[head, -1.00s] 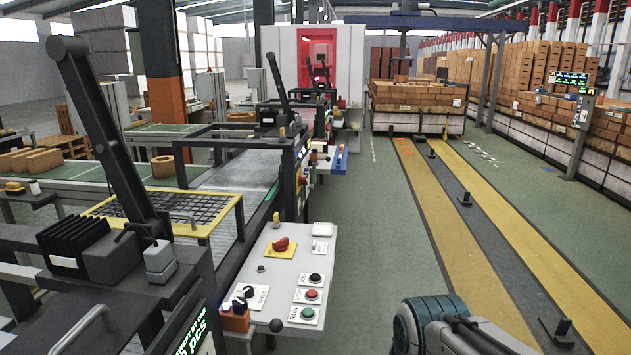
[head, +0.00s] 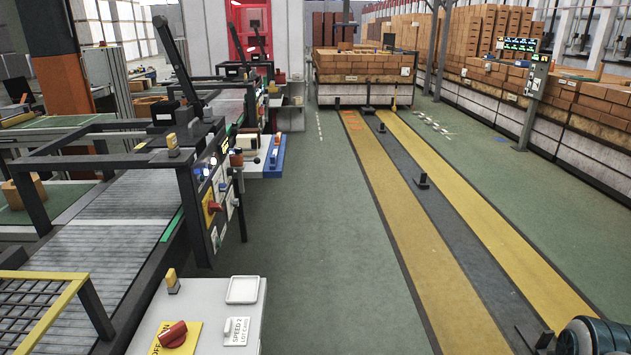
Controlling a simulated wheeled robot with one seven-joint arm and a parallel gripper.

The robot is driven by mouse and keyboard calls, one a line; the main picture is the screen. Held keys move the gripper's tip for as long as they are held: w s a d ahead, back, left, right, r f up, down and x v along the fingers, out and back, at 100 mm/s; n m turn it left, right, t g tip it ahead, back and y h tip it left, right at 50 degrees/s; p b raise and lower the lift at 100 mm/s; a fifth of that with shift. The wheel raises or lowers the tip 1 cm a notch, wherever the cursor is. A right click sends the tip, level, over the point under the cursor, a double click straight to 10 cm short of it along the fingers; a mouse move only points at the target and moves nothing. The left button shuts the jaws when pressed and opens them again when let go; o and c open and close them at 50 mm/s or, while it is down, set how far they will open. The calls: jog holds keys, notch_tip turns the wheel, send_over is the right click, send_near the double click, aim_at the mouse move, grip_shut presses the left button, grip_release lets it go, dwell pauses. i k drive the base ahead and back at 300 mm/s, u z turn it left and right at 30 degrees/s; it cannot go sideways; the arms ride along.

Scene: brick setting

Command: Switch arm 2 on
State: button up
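A light grey control box (head: 206,300) stands at the bottom, cut off by the lower edge. It carries a red rotary switch (head: 172,335) on a yellow plate, a white plate labelled "SPEED 2" with a small lever (head: 236,331), and an empty-looking white tray (head: 243,289). Farther off, an upright panel on the conveyor frame has another red knob on yellow (head: 213,207) and several small buttons. I cannot read which switch belongs to arm 2. Black arms (head: 178,68) rise over the line beyond. My gripper is not in view; only part of my arm shows at bottom right.
The roller conveyor (head: 115,215) with its dark frame runs along the left. A blue-edged bench (head: 268,160) juts out beyond the panel. Open green floor (head: 320,220) and yellow lanes lie to the right. A brick-laden cart (head: 365,80) stands ahead.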

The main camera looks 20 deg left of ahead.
aim_at(212, 206)
jog(key=u, duration=0.2)
jog(key=i, duration=1.55)
jog(key=u, duration=1.35)
jog(key=i, duration=0.7)
jog(key=u, duration=0.6)
